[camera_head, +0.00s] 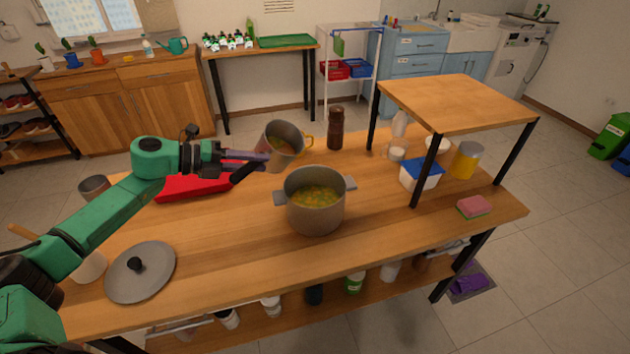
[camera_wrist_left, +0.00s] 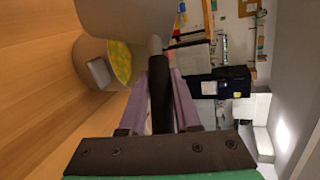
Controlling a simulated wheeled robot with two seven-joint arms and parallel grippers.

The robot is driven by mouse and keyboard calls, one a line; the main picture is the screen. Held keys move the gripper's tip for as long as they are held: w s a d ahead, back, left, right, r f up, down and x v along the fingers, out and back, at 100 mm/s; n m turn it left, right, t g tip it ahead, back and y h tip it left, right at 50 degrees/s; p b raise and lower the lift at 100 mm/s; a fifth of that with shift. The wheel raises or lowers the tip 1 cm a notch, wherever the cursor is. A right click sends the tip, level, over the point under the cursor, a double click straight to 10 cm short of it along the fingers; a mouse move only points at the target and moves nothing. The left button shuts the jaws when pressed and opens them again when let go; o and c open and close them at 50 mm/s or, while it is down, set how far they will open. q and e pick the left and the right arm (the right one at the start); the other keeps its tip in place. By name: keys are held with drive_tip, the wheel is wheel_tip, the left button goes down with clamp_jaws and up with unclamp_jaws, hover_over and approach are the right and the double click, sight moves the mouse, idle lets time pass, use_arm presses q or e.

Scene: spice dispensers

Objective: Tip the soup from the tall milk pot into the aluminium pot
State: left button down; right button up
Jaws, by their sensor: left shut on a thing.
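The tall milk pot (camera_head: 284,158) is grey, with a small yellow part at its right rim. It is held tilted in the air behind and slightly left of the aluminium pot. Some yellowish-brown content shows inside it. My left gripper (camera_head: 258,160) is shut on the milk pot's handle. The wide grey aluminium pot (camera_head: 316,219) stands upright on the table with yellow-green soup in it. In the left wrist view the milk pot (camera_wrist_left: 125,15) is close at the top, and the aluminium pot (camera_wrist_left: 90,70) with soup lies beyond it. My right gripper is out of view.
A grey lid (camera_head: 141,275) lies at the table's front left. A red tray (camera_head: 195,187) is behind my left arm. A dark pepper mill (camera_head: 335,130) stands behind the pots. A raised shelf (camera_head: 455,102) stands at right, near a blue-lidded box (camera_head: 421,175) and pink sponge (camera_head: 474,206).

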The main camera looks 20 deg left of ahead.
use_arm(q)
drive_tip(key=shift+s+d+y, duration=0.1)
drive_tip(key=shift+d+y, duration=0.3)
drive_tip(key=shift+s+d+f+m+y+p, duration=0.1)
drive_tip(key=shift+d+f+m+y+p, duration=0.3)
drive_tip(key=shift+m+y+p, duration=0.35)
idle(0.4)
drive_tip(key=shift+d+f+m+y+p, duration=0.35)
drive_tip(key=shift+y+p, duration=0.1)
drive_tip(key=shift+p, duration=0.4)
drive_tip(key=shift+s+d+f+m+y+p, duration=0.15)
drive_tip(key=shift+f+m+y+p, duration=0.15)
drive_tip(key=shift+p, duration=0.3)
drive_tip(key=shift+w+d+f+m+y+p, duration=0.1)
drive_tip(key=shift+f+y+p, duration=0.1)
drive_tip(key=shift+y+p, duration=0.3)
idle(0.4)
drive_tip(key=shift+s+d+p, duration=0.1)
drive_tip(key=shift+d+p, duration=0.05)
drive_tip(key=shift+p, duration=0.65)
drive_tip(key=shift+r, duration=0.1)
